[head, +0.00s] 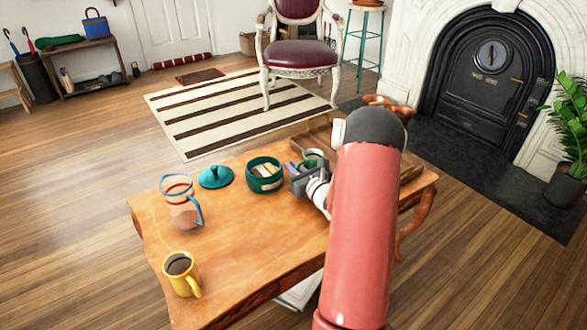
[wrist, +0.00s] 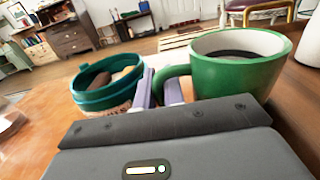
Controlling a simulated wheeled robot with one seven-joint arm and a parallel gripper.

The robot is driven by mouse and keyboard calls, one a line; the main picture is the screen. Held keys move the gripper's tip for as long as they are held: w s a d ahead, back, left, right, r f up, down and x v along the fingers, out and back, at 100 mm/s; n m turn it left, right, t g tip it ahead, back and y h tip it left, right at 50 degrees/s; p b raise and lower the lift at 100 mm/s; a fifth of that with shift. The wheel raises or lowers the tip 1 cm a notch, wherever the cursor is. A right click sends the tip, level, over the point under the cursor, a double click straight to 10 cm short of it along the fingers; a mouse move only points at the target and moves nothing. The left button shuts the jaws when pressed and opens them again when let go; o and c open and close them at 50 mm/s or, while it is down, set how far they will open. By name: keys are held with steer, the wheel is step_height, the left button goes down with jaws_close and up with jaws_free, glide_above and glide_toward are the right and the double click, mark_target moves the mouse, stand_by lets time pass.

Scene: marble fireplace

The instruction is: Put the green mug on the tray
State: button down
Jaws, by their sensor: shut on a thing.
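The green mug (wrist: 240,72) fills the right of the wrist view, upright, with something dark inside. My gripper (wrist: 160,88) is shut on its handle, which shows between the two pale fingers. In the head view my gripper (head: 300,168) is over the right part of the table, and only the rim of the mug (head: 313,154) shows behind it. The tray (head: 322,138) is a brown wooden one at the table's far right, largely hidden by my arm. I cannot tell whether the mug touches the tray or the table.
A teal sugar pot (head: 264,176) with its lid off stands just left of my gripper; the lid (head: 215,177) lies beside it. A clear blue-rimmed pitcher (head: 183,205) and a yellow mug (head: 181,272) stand farther left on the wooden table (head: 245,235). The table's front middle is clear.

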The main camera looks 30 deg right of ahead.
steer(key=c, duration=1.9)
jaws_free()
steer(key=shift+f, duration=0.2)
steer(key=shift+c, duration=0.2)
steer(key=shift+o, duration=0.8)
steer(key=shift+r, duration=0.1)
